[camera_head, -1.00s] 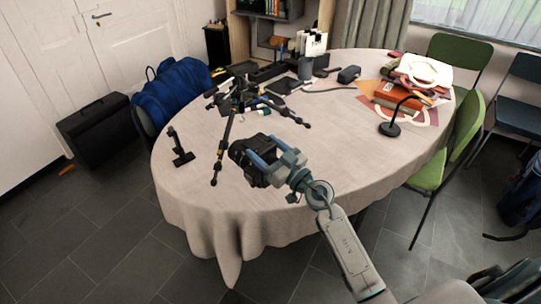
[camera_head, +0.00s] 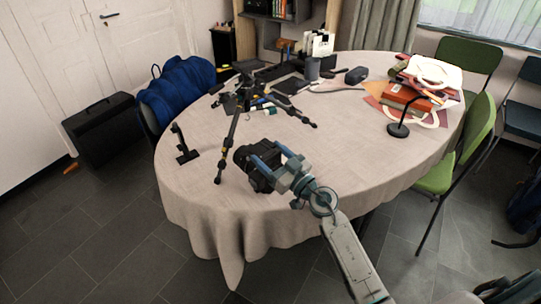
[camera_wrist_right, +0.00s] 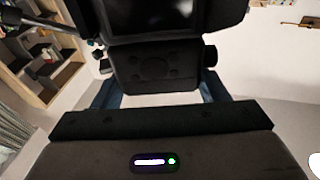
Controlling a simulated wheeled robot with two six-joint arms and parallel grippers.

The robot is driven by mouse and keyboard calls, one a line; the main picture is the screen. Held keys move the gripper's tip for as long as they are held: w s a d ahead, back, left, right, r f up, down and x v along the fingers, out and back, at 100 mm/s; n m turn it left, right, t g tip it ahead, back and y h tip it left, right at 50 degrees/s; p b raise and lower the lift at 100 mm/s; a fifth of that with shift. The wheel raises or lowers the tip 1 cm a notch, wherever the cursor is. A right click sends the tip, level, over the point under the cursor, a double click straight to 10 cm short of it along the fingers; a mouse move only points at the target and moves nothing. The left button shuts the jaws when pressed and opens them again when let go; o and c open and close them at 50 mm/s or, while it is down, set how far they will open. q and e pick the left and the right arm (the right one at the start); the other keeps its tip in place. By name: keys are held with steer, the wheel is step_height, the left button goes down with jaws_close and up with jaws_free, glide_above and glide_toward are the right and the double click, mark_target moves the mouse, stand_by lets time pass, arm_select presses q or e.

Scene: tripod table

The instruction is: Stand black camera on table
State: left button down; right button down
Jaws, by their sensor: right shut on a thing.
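The black camera (camera_head: 254,172) is at the near side of the table (camera_head: 200,195), held by my right gripper (camera_head: 268,164). The gripper's blue-grey fingers lie along the camera's sides and are shut on it. The camera's dark body also fills the upper middle of the right wrist view (camera_wrist_right: 158,65), with the fingers on both sides. I cannot tell whether its underside touches the tablecloth. My left gripper is not in view.
A small black stand (camera_head: 184,150) is near the left edge. A desk lamp (camera_head: 398,129) and stacked books (camera_head: 408,97) are at the right. The cloth right of the camera is clear.

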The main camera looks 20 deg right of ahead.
steer(key=shift+r, duration=0.1)
steer(key=shift+c, duration=2.3)
jaws_free()
steer(key=shift+f, duration=0.2)
steer(key=shift+o, duration=1.1)
steer(key=shift+s+r, duration=0.1)
steer(key=shift+s, duration=0.05)
